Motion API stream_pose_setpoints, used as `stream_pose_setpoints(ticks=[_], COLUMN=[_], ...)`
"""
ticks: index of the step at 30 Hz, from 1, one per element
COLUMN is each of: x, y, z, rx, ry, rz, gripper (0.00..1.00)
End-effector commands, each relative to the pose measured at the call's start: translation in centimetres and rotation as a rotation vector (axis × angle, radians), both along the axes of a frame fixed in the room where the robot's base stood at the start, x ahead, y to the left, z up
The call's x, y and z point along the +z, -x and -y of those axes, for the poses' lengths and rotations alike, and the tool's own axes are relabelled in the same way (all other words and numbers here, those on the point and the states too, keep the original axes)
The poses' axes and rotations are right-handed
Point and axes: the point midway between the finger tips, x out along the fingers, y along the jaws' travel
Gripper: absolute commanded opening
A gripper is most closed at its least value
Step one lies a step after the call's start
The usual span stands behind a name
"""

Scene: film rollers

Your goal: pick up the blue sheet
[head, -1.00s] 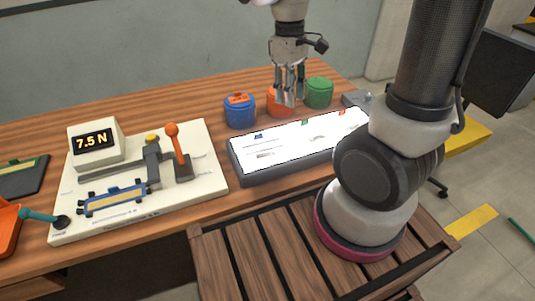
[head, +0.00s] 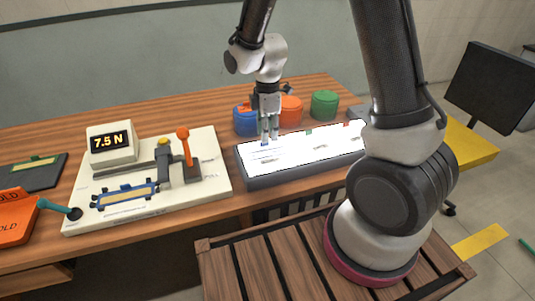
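A bright white light panel (head: 335,150) in a grey frame lies on the wooden table. A small blue mark (head: 265,144) shows near its far left edge. Pale, washed-out patches lie on the panel, one of them (head: 268,159) in front of the blue mark. I cannot make out a clearly blue sheet in the glare. My gripper (head: 270,142) points down over the left part of the panel, at the blue mark. Its fingers look slightly apart, with nothing visible between them. I cannot tell whether the fingertips touch the panel.
Blue (head: 246,121), orange (head: 290,110) and green (head: 324,105) containers stand behind the panel. A cream test device (head: 150,185) with an orange lever and a "7.5 N" display stands to the left. An orange holder (head: 15,218) lies at far left.

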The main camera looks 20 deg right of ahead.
Motion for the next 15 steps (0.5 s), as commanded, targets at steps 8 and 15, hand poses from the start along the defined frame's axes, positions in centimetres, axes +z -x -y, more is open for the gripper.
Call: stream_pose_setpoints(ticks=[8, 15], x=[-3.3, -3.3], y=[-0.1, -0.1], z=[-0.1, -0.1], rx=[-0.001, -0.001], ry=[0.001, 0.0], rz=[-0.001, -0.001], gripper=[0.31, 0.26])
